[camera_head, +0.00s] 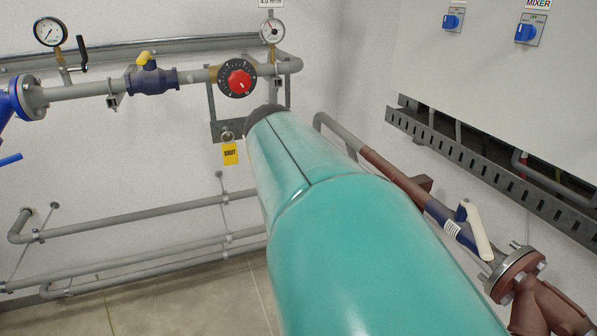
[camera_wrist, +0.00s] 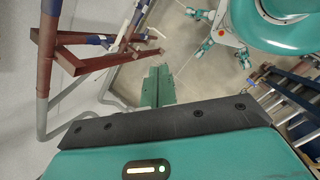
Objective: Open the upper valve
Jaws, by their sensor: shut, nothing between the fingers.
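A blue valve (camera_head: 152,80) with a short yellow handle (camera_head: 146,58) sits on the upper grey pipe at the left in the head view. The handle is seen nearly end-on, so its angle is hard to tell. A red knob (camera_head: 239,80) on a black dial is to its right. Lower right, another blue valve (camera_head: 452,228) has a cream handle (camera_head: 474,232). My teal arm crosses the middle of the head view and hides part of the wall. My gripper (camera_wrist: 158,84) shows in the wrist view as green fingers pressed together and empty, apart from any valve.
Gauges (camera_head: 50,32) (camera_head: 271,31) stand above the upper pipe. A yellow SHUT tag (camera_head: 230,153) hangs below the red knob. A perforated cable tray (camera_head: 480,160) juts from the right wall. Brown-red pipework (camera_wrist: 85,62) is left in the wrist view, a ladder (camera_wrist: 290,95) right.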

